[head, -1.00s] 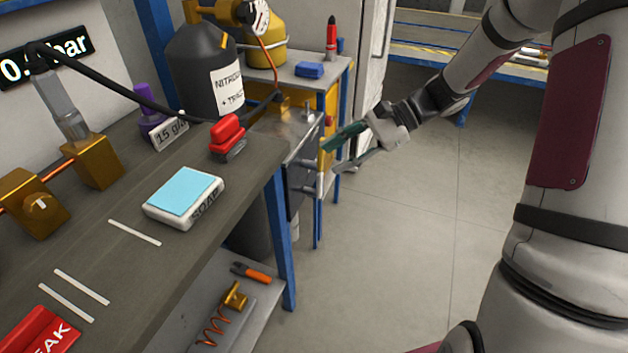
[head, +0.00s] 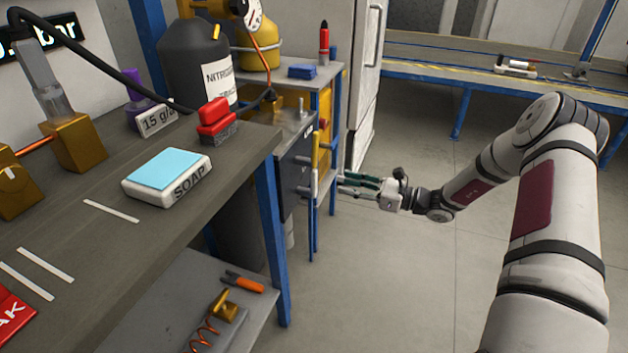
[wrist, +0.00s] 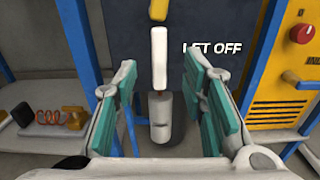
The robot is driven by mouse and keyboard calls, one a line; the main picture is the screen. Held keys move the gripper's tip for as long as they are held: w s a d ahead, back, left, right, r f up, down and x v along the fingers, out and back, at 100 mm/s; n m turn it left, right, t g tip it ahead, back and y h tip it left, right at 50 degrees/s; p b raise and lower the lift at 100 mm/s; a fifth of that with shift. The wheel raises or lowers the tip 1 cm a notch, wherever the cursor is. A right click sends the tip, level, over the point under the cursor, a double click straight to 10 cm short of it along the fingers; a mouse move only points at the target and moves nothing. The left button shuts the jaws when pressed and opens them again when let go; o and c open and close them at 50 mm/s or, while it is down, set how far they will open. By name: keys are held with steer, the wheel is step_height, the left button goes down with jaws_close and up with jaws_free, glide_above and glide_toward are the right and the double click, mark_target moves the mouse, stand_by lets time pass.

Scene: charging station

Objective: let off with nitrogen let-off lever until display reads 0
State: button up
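The nitrogen let-off lever, with a white upright handle (wrist: 159,58), stands in front of a dark panel marked LET OFF (wrist: 212,48). In the head view the white handle (head: 314,184) is at the side of the bench unit. My gripper (wrist: 164,78) is open, its green-padded fingers spread left and right of the handle's line; it shows no grip on it. In the head view my gripper (head: 342,184) points left, its tips close to the handle. Contact cannot be told. The display (head: 40,38) is cut by the picture's left edge, and its number is not fully readable.
The grey bench (head: 150,225) fills the left, with a soap box (head: 168,178) and a red-handled brush (head: 216,120). A dark nitrogen bottle (head: 195,72) stands behind. A yellow-sided unit (wrist: 285,80) is right of the panel. The floor (head: 420,270) is clear.

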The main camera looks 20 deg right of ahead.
mark_target(314, 177)
steer(key=b+x, duration=0.2)
steer(key=x, duration=0.9)
jaws_close()
